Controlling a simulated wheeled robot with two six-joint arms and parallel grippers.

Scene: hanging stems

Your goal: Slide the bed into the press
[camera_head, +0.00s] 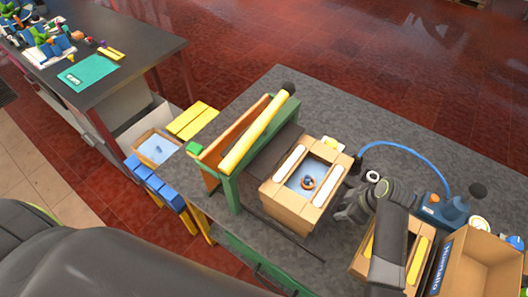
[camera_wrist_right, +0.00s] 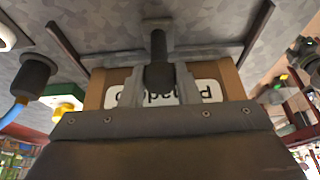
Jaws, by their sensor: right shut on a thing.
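The bed (camera_head: 318,209) is a wooden box-like block with two cream strips on top and a blue recess holding a small orange ring (camera_head: 307,183). It stands on the grey table just right of the press (camera_head: 231,185), which has a green frame, a yellow bar and an orange panel. The bed is outside the press frame. My right gripper (camera_head: 345,208) is at the bed's right side. In the right wrist view my right gripper (camera_wrist_right: 157,90) is shut on a dark handle (camera_wrist_right: 157,55), in front of a wooden face with a white label. My left gripper is not seen.
A second wooden box (camera_head: 421,248) and an open cardboard box (camera_head: 484,262) stand at the right. A blue hose (camera_head: 412,150) arcs behind my right gripper to a blue device (camera_head: 446,210). The table behind the press is clear. Blue and yellow items stand left of the table.

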